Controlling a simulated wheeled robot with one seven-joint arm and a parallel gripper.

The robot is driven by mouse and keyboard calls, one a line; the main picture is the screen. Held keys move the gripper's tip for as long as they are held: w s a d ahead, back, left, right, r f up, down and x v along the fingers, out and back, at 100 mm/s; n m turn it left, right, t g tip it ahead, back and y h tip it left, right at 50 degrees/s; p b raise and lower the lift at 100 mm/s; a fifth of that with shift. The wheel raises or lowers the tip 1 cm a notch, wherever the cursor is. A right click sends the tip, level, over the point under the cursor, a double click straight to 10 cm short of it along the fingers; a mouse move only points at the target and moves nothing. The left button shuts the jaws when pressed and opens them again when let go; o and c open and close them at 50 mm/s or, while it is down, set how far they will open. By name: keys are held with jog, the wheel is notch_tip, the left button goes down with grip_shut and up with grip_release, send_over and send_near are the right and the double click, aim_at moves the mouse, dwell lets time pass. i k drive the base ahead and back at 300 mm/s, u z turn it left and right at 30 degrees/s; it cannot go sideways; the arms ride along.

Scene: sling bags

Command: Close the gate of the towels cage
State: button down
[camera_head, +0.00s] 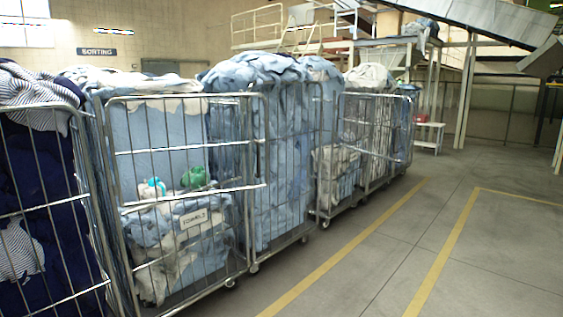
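A middle crossbar reaches slightly past the gate's right upright. I cannot tell whether the gate stands slightly ajar or is latched. A teal and white item (152,188) and a green item (195,176) show on the cloth at mid height. My gripper is not in view.
A cage of dark blue and striped cloth (45,210) stands close on the left. A tall cage of blue cloth (285,150) and further cages (375,140) line up to the right. The floor (400,230) with yellow lines is clear at the right. A small white table (429,126) stands farther back.

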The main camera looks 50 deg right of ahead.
aim_at(117, 188)
jog(key=z, duration=0.55)
jog(key=i, duration=0.55)
jog(key=z, duration=0.7)
jog(key=i, duration=1)
jog(key=u, duration=0.65)
jog(key=i, duration=0.5)
jog(key=u, duration=0.4)
